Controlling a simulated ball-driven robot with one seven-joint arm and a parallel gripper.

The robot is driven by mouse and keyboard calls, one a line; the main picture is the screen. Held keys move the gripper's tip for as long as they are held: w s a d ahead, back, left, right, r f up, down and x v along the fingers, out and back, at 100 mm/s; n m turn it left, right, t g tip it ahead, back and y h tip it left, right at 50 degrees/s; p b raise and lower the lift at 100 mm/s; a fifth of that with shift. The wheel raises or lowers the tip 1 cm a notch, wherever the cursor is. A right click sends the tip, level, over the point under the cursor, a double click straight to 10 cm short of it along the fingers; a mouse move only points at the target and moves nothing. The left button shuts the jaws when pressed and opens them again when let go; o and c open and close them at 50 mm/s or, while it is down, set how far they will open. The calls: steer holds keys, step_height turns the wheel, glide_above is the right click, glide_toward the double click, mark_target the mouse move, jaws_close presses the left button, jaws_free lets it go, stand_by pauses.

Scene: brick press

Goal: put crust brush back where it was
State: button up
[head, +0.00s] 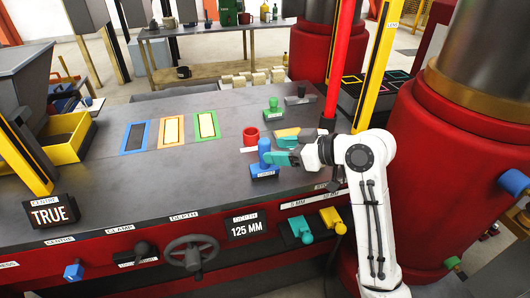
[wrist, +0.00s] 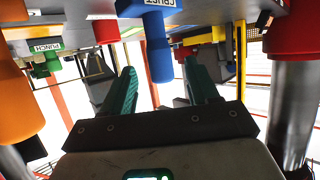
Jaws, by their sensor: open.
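The crust brush, with a blue handle (head: 264,152) and a base labelled CRUST, stands upright on the grey press table (head: 200,185) near its front right. In the wrist view, which is upside down, the blue handle (wrist: 158,50) hangs from the top, between the lines of the two fingers. My gripper (head: 287,147) has teal fingers and comes in from the right at handle height. It is open, with its fingertips (wrist: 163,75) close to the handle. I cannot tell whether they touch it.
A red cup (head: 251,136) stands just behind the brush, and a green stamp (head: 273,108) farther back. An orange handle (wrist: 14,85) is close on the wrist view's left. Blue, orange and green framed slots (head: 171,132) lie left. A red post (head: 340,60) rises behind my gripper.

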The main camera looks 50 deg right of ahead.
steer(key=shift+v, duration=2.65)
